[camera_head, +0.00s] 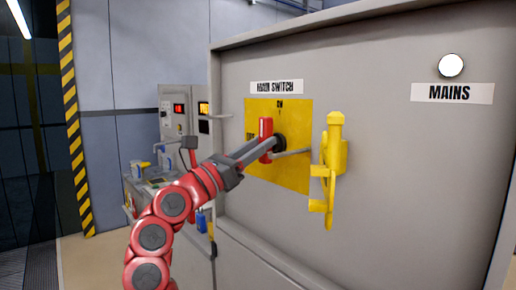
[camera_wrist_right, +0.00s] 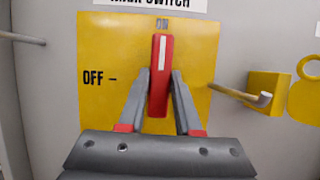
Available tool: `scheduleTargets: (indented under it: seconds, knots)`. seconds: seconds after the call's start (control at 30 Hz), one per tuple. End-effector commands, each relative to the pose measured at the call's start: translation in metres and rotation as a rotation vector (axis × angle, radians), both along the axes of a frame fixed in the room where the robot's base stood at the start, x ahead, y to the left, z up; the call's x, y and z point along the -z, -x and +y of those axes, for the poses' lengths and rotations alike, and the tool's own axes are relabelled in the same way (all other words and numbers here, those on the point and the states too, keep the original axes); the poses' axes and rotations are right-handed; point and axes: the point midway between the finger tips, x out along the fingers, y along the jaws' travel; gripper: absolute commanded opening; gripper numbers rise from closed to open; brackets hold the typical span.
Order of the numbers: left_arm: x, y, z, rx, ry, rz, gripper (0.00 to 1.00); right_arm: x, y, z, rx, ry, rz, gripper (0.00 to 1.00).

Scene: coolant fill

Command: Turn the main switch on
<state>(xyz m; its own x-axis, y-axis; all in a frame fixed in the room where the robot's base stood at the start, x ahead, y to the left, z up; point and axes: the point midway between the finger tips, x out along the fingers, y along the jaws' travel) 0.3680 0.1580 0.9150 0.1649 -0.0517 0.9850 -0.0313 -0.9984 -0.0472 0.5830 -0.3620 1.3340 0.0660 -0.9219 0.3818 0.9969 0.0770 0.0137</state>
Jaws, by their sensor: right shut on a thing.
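The main switch is a red handle (camera_head: 265,139) on a yellow plate (camera_head: 293,175) under the "MAIN SWITCH" label (camera_head: 277,87). In the right wrist view the red handle (camera_wrist_right: 159,75) stands upright, its white stripe toward the "ON" mark (camera_wrist_right: 162,23). The "OFF" mark (camera_wrist_right: 92,78) is to its left. My right gripper (camera_head: 262,147) is shut on the red handle; in the wrist view its fingers (camera_wrist_right: 159,88) press on both sides of the handle's lower part. My left gripper is in neither view.
A yellow lockout piece (camera_head: 333,165) hangs on the panel right of the plate, with a thin rod (camera_wrist_right: 240,96) sticking out near it. A white round lamp (camera_head: 451,65) sits above the "MAINS" label (camera_head: 452,92). A bench with equipment (camera_head: 150,180) stands behind my arm.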

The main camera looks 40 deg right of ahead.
Motion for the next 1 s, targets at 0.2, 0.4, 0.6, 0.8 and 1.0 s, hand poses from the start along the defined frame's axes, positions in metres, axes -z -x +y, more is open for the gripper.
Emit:
scheduleTargets:
  seconds: [0.2, 0.4, 0.6, 0.8, 1.0]
  knots:
    - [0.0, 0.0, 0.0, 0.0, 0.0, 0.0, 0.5, 0.0, 0.001, -0.001, 0.003, -0.002, -0.003, 0.0]
    - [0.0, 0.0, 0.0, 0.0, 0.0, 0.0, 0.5, -0.001, 0.001, -0.001, 0.002, 0.0, -0.003, 0.52]
    - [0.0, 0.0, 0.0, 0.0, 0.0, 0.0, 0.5, -0.001, 0.0, -0.001, 0.0, 0.001, -0.002, 0.62]
    - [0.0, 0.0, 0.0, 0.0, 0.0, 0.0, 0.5, 0.0, 0.0, 0.002, -0.002, 0.002, -0.002, 0.62]
    - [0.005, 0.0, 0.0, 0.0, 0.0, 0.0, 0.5, 0.012, 0.001, 0.029, -0.007, 0.002, -0.001, 0.62]
